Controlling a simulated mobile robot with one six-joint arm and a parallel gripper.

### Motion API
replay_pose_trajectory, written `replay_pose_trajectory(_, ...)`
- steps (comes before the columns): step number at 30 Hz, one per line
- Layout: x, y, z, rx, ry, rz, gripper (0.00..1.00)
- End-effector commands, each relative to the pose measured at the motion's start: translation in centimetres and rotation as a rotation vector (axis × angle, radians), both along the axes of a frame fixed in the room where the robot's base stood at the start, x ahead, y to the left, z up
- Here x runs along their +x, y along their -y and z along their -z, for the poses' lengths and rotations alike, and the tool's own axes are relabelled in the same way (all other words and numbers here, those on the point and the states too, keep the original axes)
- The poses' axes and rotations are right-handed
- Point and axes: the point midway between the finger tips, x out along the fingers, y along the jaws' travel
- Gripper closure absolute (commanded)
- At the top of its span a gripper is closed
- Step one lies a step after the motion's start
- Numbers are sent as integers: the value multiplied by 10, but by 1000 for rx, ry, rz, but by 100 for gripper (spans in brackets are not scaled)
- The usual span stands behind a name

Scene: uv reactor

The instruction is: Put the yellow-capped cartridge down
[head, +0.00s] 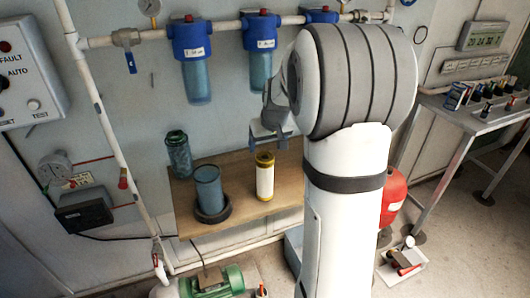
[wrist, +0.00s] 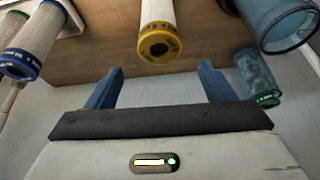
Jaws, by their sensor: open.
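The yellow-capped cartridge (head: 265,178) is a white cylinder with yellow ends, standing upright on the wooden shelf (head: 245,216). In the wrist view its yellow cap (wrist: 160,44) faces the camera, ahead of my fingers and about midway between them. My gripper (head: 269,138) is just above and behind the cartridge in the head view. The two blue fingers of my gripper (wrist: 160,77) are spread apart with nothing between them. The cartridge looks clear of both fingers. My arm hides the right end of the shelf in the head view.
A clear blue bowl (head: 208,185) stands in a dark ring (head: 213,214) left of the cartridge. A dark blue-green cartridge (head: 178,153) stands behind it. Blue-capped filter housings (head: 192,60) hang from the pipe above.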

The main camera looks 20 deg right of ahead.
Motion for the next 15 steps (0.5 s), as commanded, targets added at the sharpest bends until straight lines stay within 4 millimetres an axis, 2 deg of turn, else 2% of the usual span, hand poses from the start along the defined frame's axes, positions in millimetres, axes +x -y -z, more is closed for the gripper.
replay_pose_trajectory(1, -4, 0, -11, -2, 5, -1, 24)
replay_pose_trajectory(6, -15, -1, -38, -1, 2, -1, 24)
replay_pose_trajectory(12, -25, -4, -54, 0, -1, -2, 24)
replay_pose_trajectory(15, -43, -19, -59, 3, -10, -10, 24)
